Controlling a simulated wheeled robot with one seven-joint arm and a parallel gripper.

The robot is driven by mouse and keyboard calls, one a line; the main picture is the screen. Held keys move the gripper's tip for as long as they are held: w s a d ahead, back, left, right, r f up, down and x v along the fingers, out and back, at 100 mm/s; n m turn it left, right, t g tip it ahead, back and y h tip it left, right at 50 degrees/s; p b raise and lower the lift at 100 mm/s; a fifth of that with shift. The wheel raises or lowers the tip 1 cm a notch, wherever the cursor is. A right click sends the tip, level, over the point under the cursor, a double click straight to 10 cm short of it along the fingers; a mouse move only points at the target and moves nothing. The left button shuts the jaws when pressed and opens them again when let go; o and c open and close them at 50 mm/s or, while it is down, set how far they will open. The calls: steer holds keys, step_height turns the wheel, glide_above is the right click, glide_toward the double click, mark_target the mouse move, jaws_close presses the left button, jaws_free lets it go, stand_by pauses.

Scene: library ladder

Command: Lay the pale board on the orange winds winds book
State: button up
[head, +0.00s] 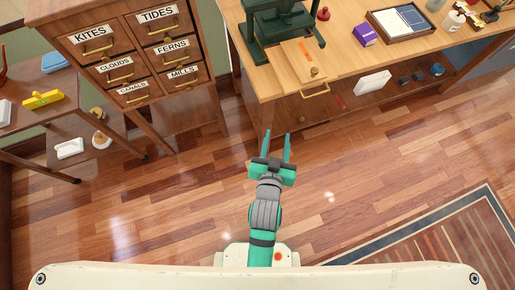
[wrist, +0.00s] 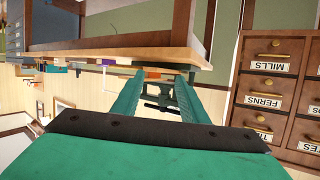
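A flat pale board (head: 297,66) with a small brass knob lies on the wooden bench, at the front of the green press, in the head view. A small orange patch (head: 305,48) shows by it; I cannot tell whether this is the winds book, and no title is readable. My gripper (head: 277,134) is open and empty, over the floor in front of the bench and apart from it. In the wrist view my gripper (wrist: 158,84) shows two spread green fingers with nothing held between them, and the scene is upside down.
The green press (head: 282,32) stands on the bench (head: 350,67). A purple box (head: 366,35) and a tray (head: 374,26) are to the right. A labelled drawer cabinet (head: 130,75) and a side table (head: 100,123) stand left. The floor around my arm is clear; a rug (head: 440,245) lies right.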

steer(key=s+a+r+n+y, duration=0.1)
steer(key=s+a, duration=0.2)
steer(key=s, duration=0.7)
steer(key=s+a+r+n+t+y, duration=0.1)
steer(key=s+a, duration=0.2)
steer(key=s, duration=0.8)
steer(key=shift+s+r+n, duration=0.2)
steer(key=shift+r+n, duration=0.05)
steer(key=shift+n, duration=0.05)
